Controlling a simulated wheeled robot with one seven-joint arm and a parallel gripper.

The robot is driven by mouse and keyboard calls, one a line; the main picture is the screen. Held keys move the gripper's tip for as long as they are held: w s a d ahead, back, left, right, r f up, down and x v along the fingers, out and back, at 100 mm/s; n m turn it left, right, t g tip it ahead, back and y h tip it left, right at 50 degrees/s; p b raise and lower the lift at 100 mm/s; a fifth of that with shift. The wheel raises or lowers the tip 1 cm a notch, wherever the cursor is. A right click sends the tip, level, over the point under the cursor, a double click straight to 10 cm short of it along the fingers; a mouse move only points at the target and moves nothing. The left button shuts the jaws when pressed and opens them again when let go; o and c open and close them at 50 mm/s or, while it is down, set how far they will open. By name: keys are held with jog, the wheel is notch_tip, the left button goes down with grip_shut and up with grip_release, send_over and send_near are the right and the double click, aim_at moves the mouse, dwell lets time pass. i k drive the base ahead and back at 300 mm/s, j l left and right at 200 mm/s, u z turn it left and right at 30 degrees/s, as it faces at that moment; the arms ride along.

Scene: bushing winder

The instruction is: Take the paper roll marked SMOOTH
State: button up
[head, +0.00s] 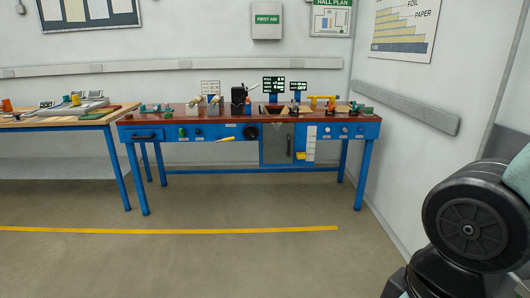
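Two small pale rolls stand on the blue workbench (225,172) with the dark red top, left of its middle: a left roll (196,100) and a right roll (214,100). They may be paper rolls, but they are too small and far off for me to read any marking, so I cannot tell which is SMOOTH. A small white sign (210,87) with unreadable text is behind them. My gripper is not in view; only a dark link of my own arm shows at the right edge.
A wooden-topped table (62,124) with trays and small items stands left of the workbench. Dark displays (273,85) and a black device (238,95) stand on the bench. The floor in front is clear, crossed by a yellow line (170,231). A wall with a grey rail (405,103) bounds the right.

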aim_at(218, 98)
jog(key=i+u, duration=0.15)
jog(key=i, duration=0.85)
jog(key=i+l+u, duration=0.15)
jog(key=i, duration=0.8)
jog(key=i+u, duration=0.4)
jog(key=i, duration=0.15)
jog(key=i+l+u, duration=0.1)
jog(key=i+u, duration=0.25)
jog(key=i, duration=0.2)
jog(key=i+j+u, duration=0.15)
jog(key=i, duration=0.25)
jog(key=i+j+u, duration=0.15)
jog(key=i, duration=0.25)
jog(key=j, duration=0.1)
